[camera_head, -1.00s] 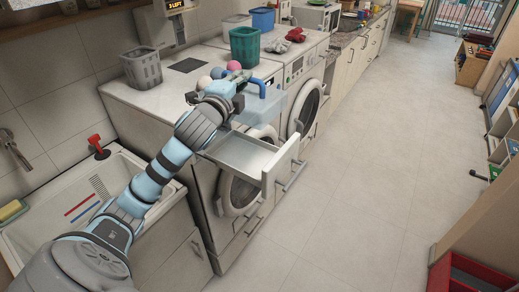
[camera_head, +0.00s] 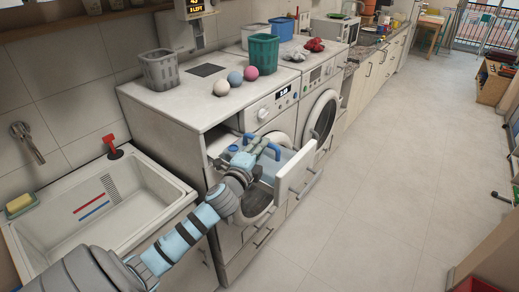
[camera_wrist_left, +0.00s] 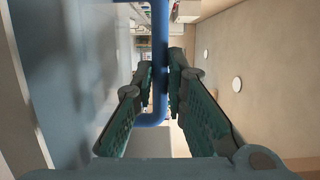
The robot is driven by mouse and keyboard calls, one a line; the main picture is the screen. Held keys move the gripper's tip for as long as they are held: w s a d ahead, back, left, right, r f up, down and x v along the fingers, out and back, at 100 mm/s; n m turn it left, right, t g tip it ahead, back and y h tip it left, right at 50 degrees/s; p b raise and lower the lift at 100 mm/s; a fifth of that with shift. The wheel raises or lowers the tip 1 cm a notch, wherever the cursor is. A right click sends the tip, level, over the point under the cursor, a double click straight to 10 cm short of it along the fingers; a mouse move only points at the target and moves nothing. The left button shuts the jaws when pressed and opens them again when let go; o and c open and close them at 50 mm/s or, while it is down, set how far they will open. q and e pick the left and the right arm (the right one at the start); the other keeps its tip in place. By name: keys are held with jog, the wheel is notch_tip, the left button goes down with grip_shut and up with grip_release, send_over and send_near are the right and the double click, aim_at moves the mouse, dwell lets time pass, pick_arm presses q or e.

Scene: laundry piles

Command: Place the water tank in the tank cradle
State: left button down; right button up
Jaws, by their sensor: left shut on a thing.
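The water tank (camera_head: 285,158) is a pale blue box with a dark blue bent handle (camera_head: 272,149). It sits down inside the open pull-out drawer of the near machine, which looks like the tank cradle (camera_head: 296,176). My left gripper (camera_head: 256,146) is over the drawer, shut on the tank's handle. In the left wrist view, the blue handle (camera_wrist_left: 160,75) runs between the green fingers, and the tank's blue-grey side (camera_wrist_left: 80,70) fills the left. My arm hides part of the tank and drawer, so I cannot tell whether the tank touches the drawer floor. My right gripper is not in view.
Three balls (camera_head: 236,78), a grey basket (camera_head: 158,70) and a green basket (camera_head: 264,52) stand on the machine tops. A sink (camera_head: 150,175) with a red-handled plunger (camera_head: 112,146) is at the left.

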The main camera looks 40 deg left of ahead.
pick_arm(q)
jog(key=shift+s+r, duration=0.15)
jog(key=c, duration=1.6)
grip_release()
jog(key=shift+f, duration=0.2)
